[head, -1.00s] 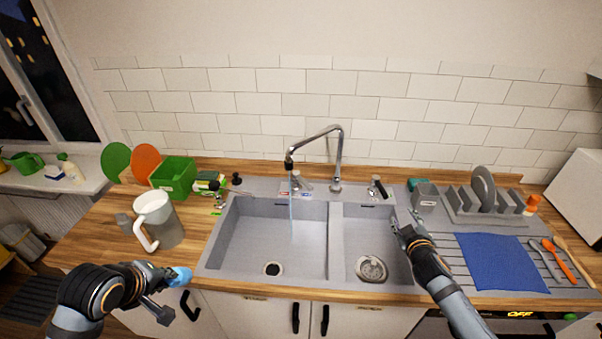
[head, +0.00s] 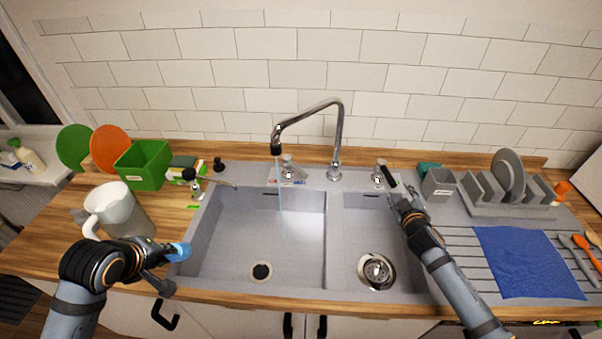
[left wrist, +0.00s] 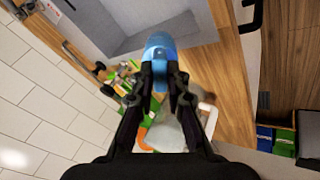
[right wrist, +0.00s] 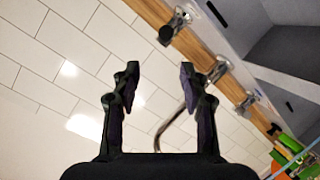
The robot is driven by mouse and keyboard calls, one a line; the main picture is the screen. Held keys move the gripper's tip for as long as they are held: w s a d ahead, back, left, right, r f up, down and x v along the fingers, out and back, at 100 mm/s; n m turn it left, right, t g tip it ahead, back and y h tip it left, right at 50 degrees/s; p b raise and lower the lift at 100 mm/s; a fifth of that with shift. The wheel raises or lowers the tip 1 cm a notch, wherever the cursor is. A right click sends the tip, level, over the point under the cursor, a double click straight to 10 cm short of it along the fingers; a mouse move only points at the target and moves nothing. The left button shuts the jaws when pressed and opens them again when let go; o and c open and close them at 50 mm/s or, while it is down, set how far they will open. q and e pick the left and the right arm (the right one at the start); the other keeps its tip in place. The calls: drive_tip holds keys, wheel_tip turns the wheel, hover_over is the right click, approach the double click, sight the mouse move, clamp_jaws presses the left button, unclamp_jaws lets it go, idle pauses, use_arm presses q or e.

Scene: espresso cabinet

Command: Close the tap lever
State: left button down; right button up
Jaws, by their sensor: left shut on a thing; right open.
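The chrome tap (head: 338,135) arches over the left basin, and a thin stream of water (head: 280,210) runs from its spout. A small chrome lever (head: 287,165) stands behind the left basin beside a red and blue label. Another chrome fitting with a black handle (head: 388,176) stands behind the right basin; it also shows in the right wrist view (right wrist: 178,22). My right gripper (head: 402,200) is open and empty, just in front of this black handle, with no clear contact. My left gripper (head: 172,252) is shut on a blue rounded object (left wrist: 158,45) near the counter's front left.
A white jug (head: 120,215) stands beside my left gripper. A green bin (head: 143,165) and plates are behind it. A grey cup (head: 438,182), dish rack (head: 500,205) and blue cloth (head: 525,262) lie right of my right arm. Both basins are empty of objects.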

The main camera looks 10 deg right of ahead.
sight(390, 179)
use_arm(q)
drive_tip(key=shift+w+f, duration=0.1)
drive_tip(key=shift+f, duration=0.6)
drive_tip(key=shift+w+d, duration=0.1)
drive_tip(key=shift+w, duration=0.35)
drive_tip(key=shift+s, duration=0.15)
drive_tip(key=shift+s+r, duration=0.15)
drive_tip(key=shift+r, duration=0.1)
drive_tip(key=shift+r+p, duration=0.5)
drive_tip(key=shift+p, duration=0.1)
use_arm(e)
drive_tip(key=x, duration=0.4)
drive_tip(key=f+x, duration=0.1)
drive_tip(key=x, duration=0.8)
drive_tip(key=shift+s+f, duration=0.15)
drive_tip(key=shift+f, duration=0.1)
clamp_jaws()
drive_tip(key=shift+a, duration=0.1)
